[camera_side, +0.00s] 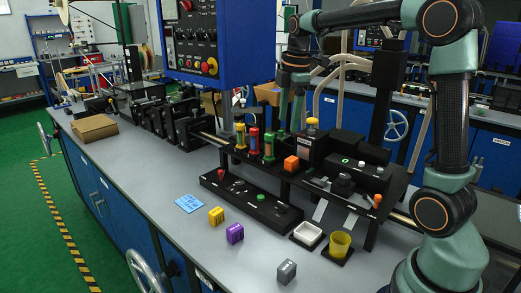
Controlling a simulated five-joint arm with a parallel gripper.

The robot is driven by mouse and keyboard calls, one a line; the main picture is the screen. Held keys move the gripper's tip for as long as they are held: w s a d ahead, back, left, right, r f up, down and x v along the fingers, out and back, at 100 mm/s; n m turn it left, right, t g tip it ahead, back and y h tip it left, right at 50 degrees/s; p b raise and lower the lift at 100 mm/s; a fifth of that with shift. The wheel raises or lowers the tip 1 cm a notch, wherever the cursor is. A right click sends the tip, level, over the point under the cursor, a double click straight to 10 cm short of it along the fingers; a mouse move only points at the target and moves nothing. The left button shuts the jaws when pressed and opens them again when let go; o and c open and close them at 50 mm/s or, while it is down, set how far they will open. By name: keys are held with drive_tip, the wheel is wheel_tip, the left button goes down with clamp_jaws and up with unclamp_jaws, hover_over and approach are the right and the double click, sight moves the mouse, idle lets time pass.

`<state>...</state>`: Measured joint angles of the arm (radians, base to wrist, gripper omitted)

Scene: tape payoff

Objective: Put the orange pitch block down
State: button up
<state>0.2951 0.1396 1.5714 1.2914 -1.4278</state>
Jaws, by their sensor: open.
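The orange pitch block (291,163) sits on the black raised fixture, right of the green-ended spool. My gripper (289,128) points down above and slightly behind it in the picture. Its two fingers are apart, and no block shows between them. The block appears clear of the fingertips, though the depth between them is hard to judge.
Upright yellow, red and green spools (254,140) stand close left of the gripper. A black machine body is close on its right. A yellow block (216,216), purple block (235,233), grey block (286,272), white dish (308,232) and yellow cup (340,243) are in front.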

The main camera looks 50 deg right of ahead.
drive_tip(key=s+a+f+m+t, duration=0.3)
drive_tip(key=s+a+m+t, duration=0.1)
drive_tip(key=s+a+m, duration=0.8)
drive_tip(key=shift+s+a+f+m, duration=0.3)
drive_tip(key=shift+s+m, duration=0.1)
drive_tip(key=shift+m, duration=0.1)
idle(0.5)
